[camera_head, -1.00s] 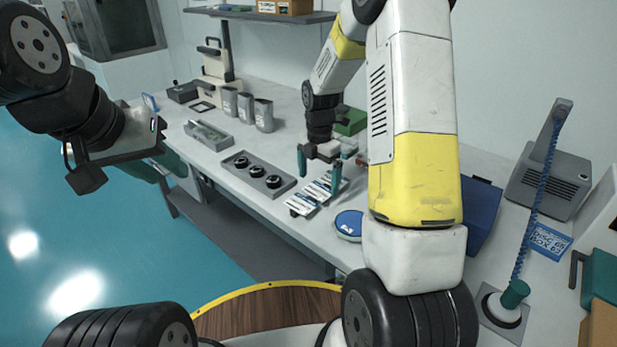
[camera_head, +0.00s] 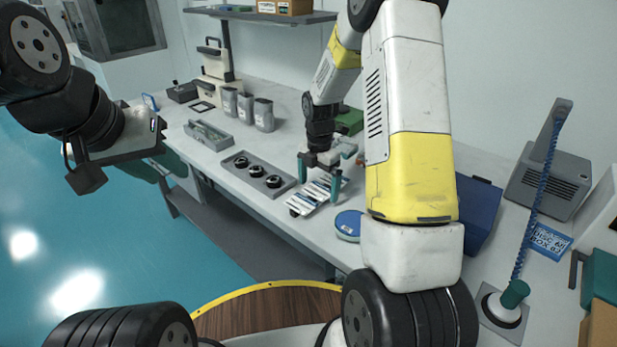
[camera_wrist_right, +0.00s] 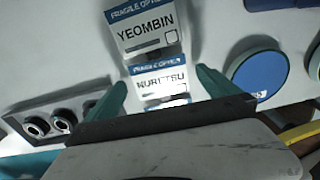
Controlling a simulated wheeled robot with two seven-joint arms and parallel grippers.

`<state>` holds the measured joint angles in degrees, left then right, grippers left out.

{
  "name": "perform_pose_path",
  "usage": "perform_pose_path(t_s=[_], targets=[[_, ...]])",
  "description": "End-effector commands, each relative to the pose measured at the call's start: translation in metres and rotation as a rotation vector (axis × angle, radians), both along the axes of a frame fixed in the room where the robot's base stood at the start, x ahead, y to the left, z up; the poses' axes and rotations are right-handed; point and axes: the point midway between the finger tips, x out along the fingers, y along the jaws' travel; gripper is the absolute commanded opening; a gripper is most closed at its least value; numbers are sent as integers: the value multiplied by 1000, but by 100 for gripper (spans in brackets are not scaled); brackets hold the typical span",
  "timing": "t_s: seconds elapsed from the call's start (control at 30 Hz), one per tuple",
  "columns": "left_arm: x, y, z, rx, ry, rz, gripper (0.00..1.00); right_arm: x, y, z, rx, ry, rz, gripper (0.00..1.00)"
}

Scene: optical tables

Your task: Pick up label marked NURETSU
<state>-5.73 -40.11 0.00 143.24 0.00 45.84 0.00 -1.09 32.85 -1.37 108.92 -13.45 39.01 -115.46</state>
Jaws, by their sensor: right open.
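My right gripper (camera_head: 319,182) is open above the cluster. In the wrist view its teal fingertips (camera_wrist_right: 161,82) flank the NURETSU label, with nothing held. My left gripper (camera_head: 160,160) hangs off the table at the left; its jaw opening is unclear.
A grey tray with black round parts (camera_head: 236,172) lies left of the labels. A round blue-topped object (camera_head: 349,223) sits close to the right. Grey containers (camera_head: 264,115) and a green box (camera_head: 350,122) stand farther back. A blue bin (camera_head: 478,212) is right of my arm.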

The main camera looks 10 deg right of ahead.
Motion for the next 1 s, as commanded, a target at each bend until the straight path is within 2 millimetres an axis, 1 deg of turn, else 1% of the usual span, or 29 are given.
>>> perform_pose_path(t_s=[0.2, 0.37, 0.5, 0.53, 0.83, 0.93, 1.0], targets=[[0, 0, 0, 0, 0, 0, 36, 0, 0, 0, 0, 0, 0, 100], [0, 0, 0, 0, 0, 0, 36, 0, 0, 0, 0, 0, 0, 69], [0, 0, 0, 0, 0, 0, 36, 0, 0, 0, 0, 0, 0, 41], [0, 0, 0, 0, 0, 0, 36, 0, 0, 0, 0, 0, 1, 38], [0, 0, 0, 0, 0, 0, 36, 0, 0, 2, 0, -1, 1, 38], [0, 0, 0, 0, 0, 0, 36, 1, 0, 9, 0, -1, 1, 38], [0, 0, 0, 0, 0, 0, 36, 1, 0, 16, 0, -4, 0, 38]])
